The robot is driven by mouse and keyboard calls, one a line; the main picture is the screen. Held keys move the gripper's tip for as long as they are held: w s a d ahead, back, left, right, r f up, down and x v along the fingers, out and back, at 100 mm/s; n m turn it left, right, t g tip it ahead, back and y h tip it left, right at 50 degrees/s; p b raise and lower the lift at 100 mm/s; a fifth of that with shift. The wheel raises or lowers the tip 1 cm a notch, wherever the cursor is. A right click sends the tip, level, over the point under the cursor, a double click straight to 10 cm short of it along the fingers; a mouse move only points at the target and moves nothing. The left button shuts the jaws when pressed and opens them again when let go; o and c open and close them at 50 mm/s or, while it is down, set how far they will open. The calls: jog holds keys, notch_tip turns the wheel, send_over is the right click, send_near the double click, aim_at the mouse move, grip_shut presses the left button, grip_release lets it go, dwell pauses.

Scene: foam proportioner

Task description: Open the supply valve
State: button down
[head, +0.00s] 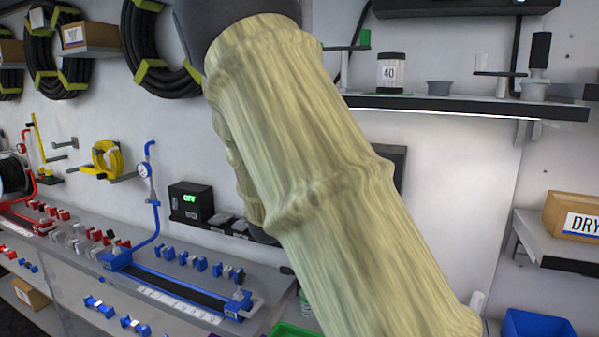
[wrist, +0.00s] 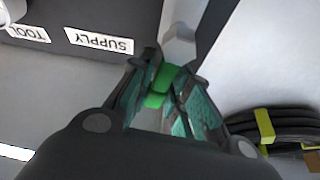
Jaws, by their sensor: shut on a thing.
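In the wrist view, my gripper (wrist: 160,88) has its two fingers closed on a green piece (wrist: 163,76), which looks like a valve handle. Green shows between and just past the fingertips. A pale grey part (wrist: 180,48) stands beyond it. A dark panel with an upside-down SUPPLY label (wrist: 98,41) lies left of the fingers. How far the handle is turned cannot be told. In the head view, my gripper is not visible, and my tan-sleeved arm covers the middle of the picture.
A TOOL label (wrist: 27,32) is beside the SUPPLY label. Black hose coils (head: 55,50) hang on the wall at left. A bench with a blue gauge fixture (head: 180,285) stands below. A shelf (head: 470,104) with small items is at upper right.

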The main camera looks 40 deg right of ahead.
jog(key=shift+w+a+n+t+y, duration=0.15)
jog(key=shift+n+t, duration=0.1)
jog(key=shift+n, duration=0.2)
jog(key=shift+w+n+t+y, duration=0.15)
jog(key=shift+n+t, duration=0.1)
jog(key=shift+n, duration=0.2)
jog(key=shift+r, duration=0.1)
jog(key=c, duration=1.3)
grip_release()
jog(key=shift+a, duration=0.1)
jog(key=shift+s, duration=0.1)
jog(key=v, duration=1.2)
